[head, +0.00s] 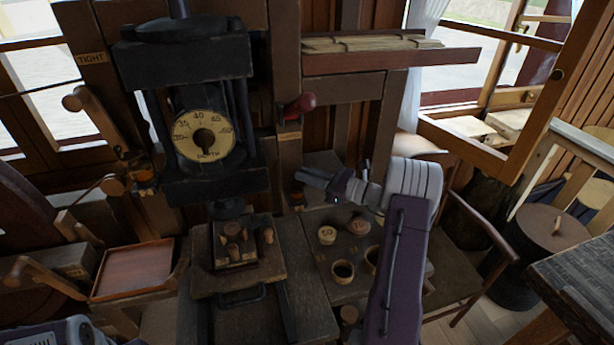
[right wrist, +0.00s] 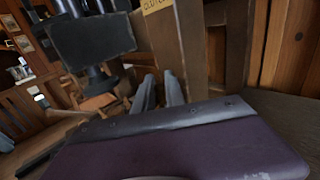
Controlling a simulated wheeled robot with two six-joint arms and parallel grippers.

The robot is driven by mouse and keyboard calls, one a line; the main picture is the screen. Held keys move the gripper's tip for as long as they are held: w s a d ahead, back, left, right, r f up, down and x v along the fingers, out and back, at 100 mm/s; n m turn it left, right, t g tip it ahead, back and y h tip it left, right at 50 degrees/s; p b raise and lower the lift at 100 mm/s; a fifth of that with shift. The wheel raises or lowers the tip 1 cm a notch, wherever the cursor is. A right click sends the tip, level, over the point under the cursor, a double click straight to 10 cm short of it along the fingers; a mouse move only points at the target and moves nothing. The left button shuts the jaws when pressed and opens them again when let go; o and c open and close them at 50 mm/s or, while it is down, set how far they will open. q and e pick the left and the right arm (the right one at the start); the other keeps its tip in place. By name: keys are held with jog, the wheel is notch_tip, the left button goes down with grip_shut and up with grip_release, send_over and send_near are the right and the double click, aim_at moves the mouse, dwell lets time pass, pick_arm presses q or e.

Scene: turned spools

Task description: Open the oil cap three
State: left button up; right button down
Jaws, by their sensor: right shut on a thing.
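My right gripper (head: 304,177) reaches left from its arm to the dark wooden post beside the press. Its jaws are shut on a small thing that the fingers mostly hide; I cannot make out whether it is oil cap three. A small amber-coloured fitting (head: 297,200) shows just below the fingertips. In the right wrist view the two grey fingers (right wrist: 160,92) point at the foot of the post with a yellow label. A similar amber fitting (head: 144,177) sits left of the press. No cap number is readable. My left gripper is out of view.
The black press with its depth dial (head: 204,137) stands left of the gripper. A wooden tray (head: 132,268) and a chair (head: 465,255) flank the bench.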

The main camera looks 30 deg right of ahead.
jog(key=n+g+y, duration=0.2)
jog(key=w+n+g+y, duration=0.1)
jog(key=g+y, duration=0.1)
jog(key=shift+d+n, duration=0.3)
jog(key=shift+d, duration=0.05)
jog(key=c, duration=1.4)
grip_release()
jog(key=b+v, duration=0.2)
jog(key=v, duration=0.7)
jog(key=shift+f, duration=0.1)
